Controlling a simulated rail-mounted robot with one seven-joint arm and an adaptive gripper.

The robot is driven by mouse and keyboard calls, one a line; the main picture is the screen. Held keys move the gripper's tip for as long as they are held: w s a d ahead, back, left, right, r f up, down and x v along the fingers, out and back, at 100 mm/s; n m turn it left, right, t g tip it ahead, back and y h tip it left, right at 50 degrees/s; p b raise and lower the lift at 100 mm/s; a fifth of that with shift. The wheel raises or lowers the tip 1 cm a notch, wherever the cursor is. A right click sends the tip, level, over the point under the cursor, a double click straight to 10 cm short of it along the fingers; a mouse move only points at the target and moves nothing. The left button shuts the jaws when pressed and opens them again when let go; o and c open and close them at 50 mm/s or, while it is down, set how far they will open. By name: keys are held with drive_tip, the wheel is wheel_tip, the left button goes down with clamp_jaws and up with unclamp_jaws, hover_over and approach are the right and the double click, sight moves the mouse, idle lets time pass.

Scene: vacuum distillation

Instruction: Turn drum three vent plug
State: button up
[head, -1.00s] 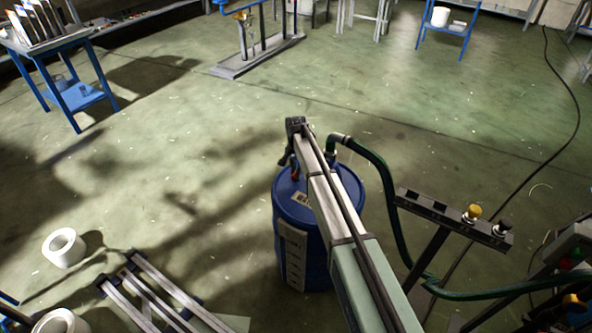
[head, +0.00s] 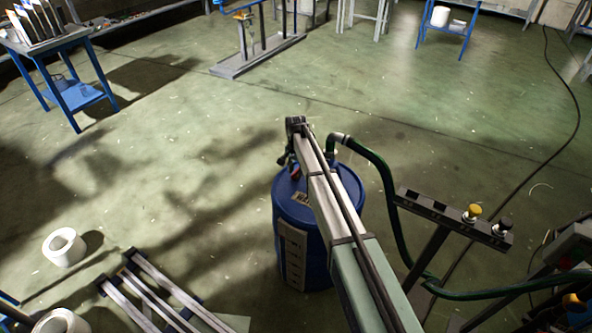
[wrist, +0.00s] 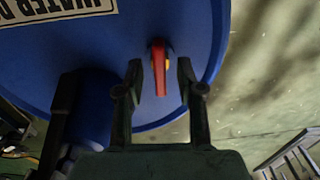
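The blue drum (head: 283,222) stands on the floor under my arm. Its top also shows in the wrist view (wrist: 90,45), with part of a white label (wrist: 55,10) reading "WATER". A red vent plug handle (wrist: 160,75), with some yellow beside it, stands near the rim of the drum top. In the wrist view my gripper (wrist: 160,73) is open, with a finger on either side of the red handle and gaps showing on both sides. In the head view my gripper (head: 291,164) is small and dark over the drum's far left part.
A green hose (head: 384,185) runs from the drum's far right side to the right. A rail with yellow and black knobs (head: 455,217) stands right of the drum. Metal bars (head: 155,295) and white rolls (head: 64,247) lie at lower left.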

sight(296, 171)
wheel_tip(296, 171, up, 12)
idle(0.6)
drive_tip(key=shift+s, duration=0.1)
